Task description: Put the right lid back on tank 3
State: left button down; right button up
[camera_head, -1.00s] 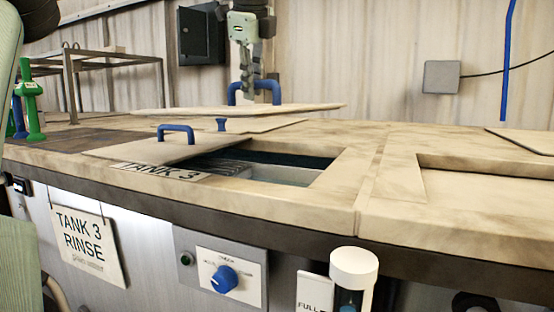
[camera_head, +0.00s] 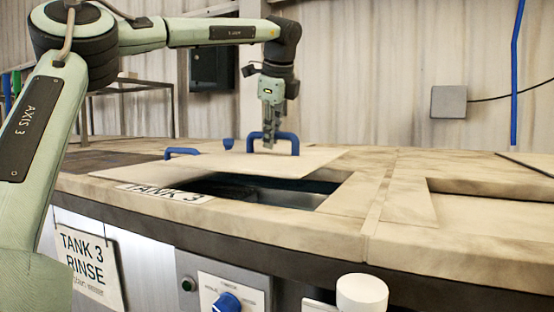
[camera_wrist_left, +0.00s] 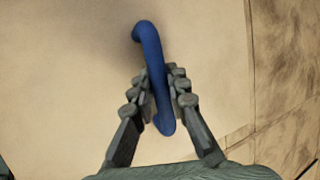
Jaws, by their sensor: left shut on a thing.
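My left gripper (camera_head: 269,142) is shut on the blue handle (camera_head: 288,142) of a flat beige lid (camera_head: 225,163). In the left wrist view the fingers (camera_wrist_left: 160,92) stand on both sides of the blue handle (camera_wrist_left: 150,50), above the lid's face (camera_wrist_left: 75,70). The lid lies over the back and left of the dark opening (camera_head: 312,188) of tank 3, whose front and right stay uncovered. I cannot tell whether the lid touches the deck. Another blue handle (camera_head: 182,152) shows at its left. The tank 3 label (camera_head: 165,192) is in front. My right gripper is out of view.
The beige deck (camera_head: 300,222) runs around the opening. A second recess (camera_head: 490,208) lies at the right. A white-capped cylinder (camera_head: 362,292) stands at the front edge. A metal frame (camera_head: 125,88) stands back left, and a grey box (camera_head: 448,102) hangs on the wall.

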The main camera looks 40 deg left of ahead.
aim_at(277, 154)
pick_arm(q)
jog(key=shift+w+d+f, duration=0.15)
jog(key=shift+d+f, duration=0.1)
jog(key=shift+d, duration=0.4)
notch_tip(277, 154, down, 4)
jog(key=shift+r, duration=0.15)
jog(key=shift+d, duration=0.1)
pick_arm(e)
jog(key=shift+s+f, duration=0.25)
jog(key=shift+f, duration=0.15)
pick_arm(q)
jog(key=shift+f, duration=0.2)
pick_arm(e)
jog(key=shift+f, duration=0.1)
pick_arm(q)
jog(key=c, duration=1.9)
grip_release()
jog(key=shift+f, duration=0.2)
jog(key=o, duration=0.4)
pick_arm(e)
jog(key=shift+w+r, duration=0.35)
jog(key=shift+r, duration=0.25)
pick_arm(q)
jog(key=shift+r, duration=0.15)
